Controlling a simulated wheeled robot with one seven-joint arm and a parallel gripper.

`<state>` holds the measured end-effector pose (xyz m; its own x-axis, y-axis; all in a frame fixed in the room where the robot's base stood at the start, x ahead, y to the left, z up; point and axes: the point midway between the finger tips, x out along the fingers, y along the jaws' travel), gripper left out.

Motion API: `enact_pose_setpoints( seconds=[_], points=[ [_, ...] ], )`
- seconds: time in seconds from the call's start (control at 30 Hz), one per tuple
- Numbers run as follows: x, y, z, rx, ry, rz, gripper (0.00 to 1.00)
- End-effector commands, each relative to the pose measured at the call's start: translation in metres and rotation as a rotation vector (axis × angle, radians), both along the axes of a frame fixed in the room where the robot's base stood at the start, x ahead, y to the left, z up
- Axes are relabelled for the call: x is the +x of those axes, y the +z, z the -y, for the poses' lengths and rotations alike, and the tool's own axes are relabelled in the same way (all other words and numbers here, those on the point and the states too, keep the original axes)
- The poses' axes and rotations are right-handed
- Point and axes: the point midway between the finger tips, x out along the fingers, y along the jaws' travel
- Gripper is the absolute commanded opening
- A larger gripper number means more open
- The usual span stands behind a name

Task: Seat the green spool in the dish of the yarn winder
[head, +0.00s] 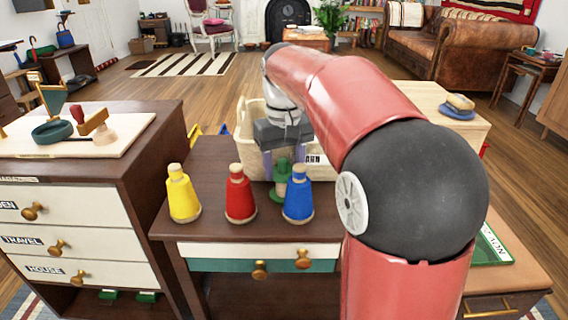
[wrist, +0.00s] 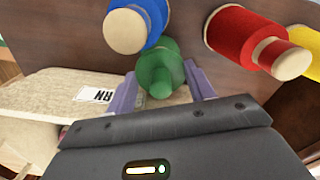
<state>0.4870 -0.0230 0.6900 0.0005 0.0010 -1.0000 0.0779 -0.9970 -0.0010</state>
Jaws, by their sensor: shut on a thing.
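The green spool (head: 281,184) stands behind the blue spool, at the front of the basket, on the small brown table. It also shows in the wrist view (wrist: 158,68), between the two purple fingers. My gripper (head: 284,163) points down and is shut on the green spool; the wrist view shows its fingers (wrist: 162,74) on both sides of it. The blue spool partly hides the green one in the head view. The yarn winder, with a teal dish (head: 52,132) and an upright post, stands on a cream board on the left cabinet. The dish looks empty.
Blue (head: 299,195), red (head: 239,195) and yellow (head: 182,195) spools stand along the table front. A cream basket (head: 247,135) with a label is right behind. A red-and-wood item (head: 95,122) sits beside the dish. The cabinet (head: 145,135) top is higher than the table.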

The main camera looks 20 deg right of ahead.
Motion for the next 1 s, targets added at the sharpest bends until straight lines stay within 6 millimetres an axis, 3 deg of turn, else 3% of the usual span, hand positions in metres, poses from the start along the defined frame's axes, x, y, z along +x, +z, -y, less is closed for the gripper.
enact_pose_setpoints(
  seconds=[0.03,0.17,0.57,1.0],
  points=[
    [0.000,-0.001,0.000,0.000,0.000,0.000,0.57],
    [0.000,-0.001,0.000,0.000,0.000,0.000,0.74],
    [0.000,0.009,0.000,0.000,0.000,0.001,0.75],
    [0.001,0.097,0.000,0.000,0.000,0.001,0.75]
  ],
)
